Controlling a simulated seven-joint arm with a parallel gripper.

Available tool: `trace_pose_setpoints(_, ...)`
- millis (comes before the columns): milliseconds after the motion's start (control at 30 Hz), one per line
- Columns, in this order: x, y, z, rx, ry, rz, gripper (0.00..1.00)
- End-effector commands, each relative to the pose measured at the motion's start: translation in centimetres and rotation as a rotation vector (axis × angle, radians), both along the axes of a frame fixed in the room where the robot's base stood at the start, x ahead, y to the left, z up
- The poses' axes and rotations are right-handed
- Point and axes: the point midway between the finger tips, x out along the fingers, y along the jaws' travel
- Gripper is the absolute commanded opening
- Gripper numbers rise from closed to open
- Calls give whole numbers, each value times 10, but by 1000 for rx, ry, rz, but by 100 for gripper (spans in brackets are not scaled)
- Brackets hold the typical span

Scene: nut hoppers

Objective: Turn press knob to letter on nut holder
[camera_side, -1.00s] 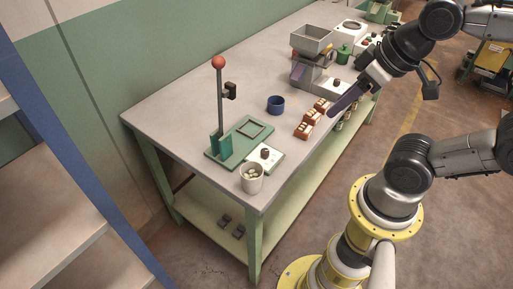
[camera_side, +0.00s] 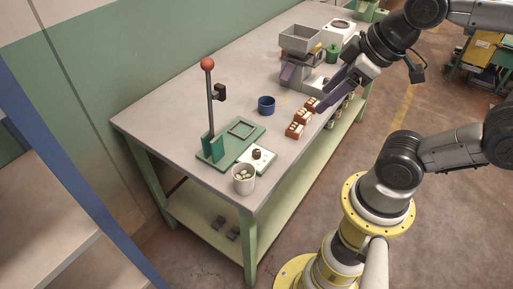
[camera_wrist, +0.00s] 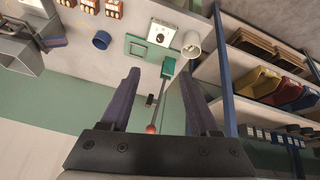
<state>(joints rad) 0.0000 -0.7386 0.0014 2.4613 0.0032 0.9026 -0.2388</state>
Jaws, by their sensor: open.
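The press has a green base (camera_side: 217,151), an upright dark lever and a red ball (camera_side: 208,63) on top. A white plate with a dark round knob (camera_side: 257,154) lies at its front right; I cannot read any letters on it. In the wrist view the knob (camera_wrist: 160,38) shows at the top centre. Orange-brown nut holders (camera_side: 294,129) with pale labels stand in a row to the right, their letters too small to read. My gripper (camera_side: 323,91) is open and empty, above the table by the holders. In the wrist view its two purple fingers (camera_wrist: 157,104) are spread apart.
A cup of pale pieces (camera_side: 244,179) stands at the near table corner, close to the knob plate. A blue cup (camera_side: 266,105) stands behind the holders. A grey hopper (camera_side: 300,41) machine is farther back. Shelves (camera_wrist: 270,65) are at right in the wrist view.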

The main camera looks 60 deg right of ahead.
Motion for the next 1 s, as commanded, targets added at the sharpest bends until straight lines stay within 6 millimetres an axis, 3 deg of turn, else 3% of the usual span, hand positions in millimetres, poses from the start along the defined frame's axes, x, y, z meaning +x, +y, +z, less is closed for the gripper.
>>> trace_pose_setpoints(200, 40, 1, 10, -120, 64, 241, 62)
trace_pose_setpoints(367, 77, 2, 3, -182, 145, 407, 62)
trace_pose_setpoints(567, 129, 2, -27, -218, 276, 599, 62)
trace_pose_setpoints(700, 158, 2, -59, -208, 369, 681, 62)
trace_pose_setpoints(833, 171, 2, -88, -182, 444, 694, 62)
trace_pose_setpoints(1000, 173, 2, -111, -159, 505, 699, 62)
